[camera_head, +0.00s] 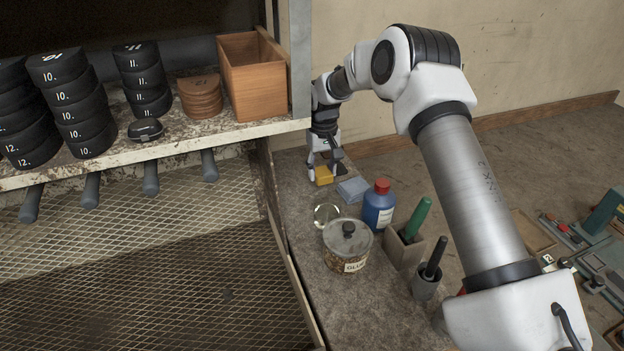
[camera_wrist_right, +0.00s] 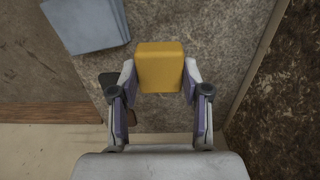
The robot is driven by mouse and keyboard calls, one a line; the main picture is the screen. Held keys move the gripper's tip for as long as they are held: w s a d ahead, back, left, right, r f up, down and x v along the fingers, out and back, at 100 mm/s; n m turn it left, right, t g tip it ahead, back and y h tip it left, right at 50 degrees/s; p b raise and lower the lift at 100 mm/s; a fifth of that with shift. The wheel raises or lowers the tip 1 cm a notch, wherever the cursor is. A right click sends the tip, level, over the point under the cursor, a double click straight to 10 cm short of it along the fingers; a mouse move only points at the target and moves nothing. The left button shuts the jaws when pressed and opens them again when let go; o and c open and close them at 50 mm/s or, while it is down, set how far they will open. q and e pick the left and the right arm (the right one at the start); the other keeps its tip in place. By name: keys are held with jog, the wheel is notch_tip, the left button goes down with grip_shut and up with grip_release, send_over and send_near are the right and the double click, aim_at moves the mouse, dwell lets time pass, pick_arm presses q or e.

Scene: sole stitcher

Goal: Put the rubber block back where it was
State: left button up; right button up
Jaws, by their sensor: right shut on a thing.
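The rubber block is a small yellow-orange block (camera_head: 323,175) at the far end of the narrow grey bench top. My right gripper (camera_head: 322,166) reaches down over it from above. In the right wrist view the block (camera_wrist_right: 160,67) sits between the two fingertips of my right gripper (camera_wrist_right: 160,82), which are shut on its sides. I cannot tell whether the block touches the bench top. My left gripper is not in view.
A blue-grey folded cloth or pad (camera_head: 352,189) lies close beside the block. A blue bottle with red cap (camera_head: 378,207), a glass dish (camera_head: 327,215), a lidded jar (camera_head: 347,246) and tool holders (camera_head: 403,252) stand nearer. The shelf (camera_head: 190,143) is at left.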

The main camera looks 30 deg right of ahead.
aim_at(312, 195)
jog(key=a, duration=0.3)
jog(key=shift+s+r+p, duration=0.15)
jog(key=shift+s+p, duration=0.15)
jog(key=shift+a+f, duration=0.25)
notch_tip(312, 195, down, 3)
jog(key=shift+r+p, duration=0.15)
jog(key=shift+p, duration=0.75)
jog(key=shift+w+d+f, duration=0.15)
jog(key=shift+f, duration=0.2)
jog(key=shift+f, duration=0.1)
jog(key=o, duration=1.1)
jog(key=shift+o, duration=0.5)
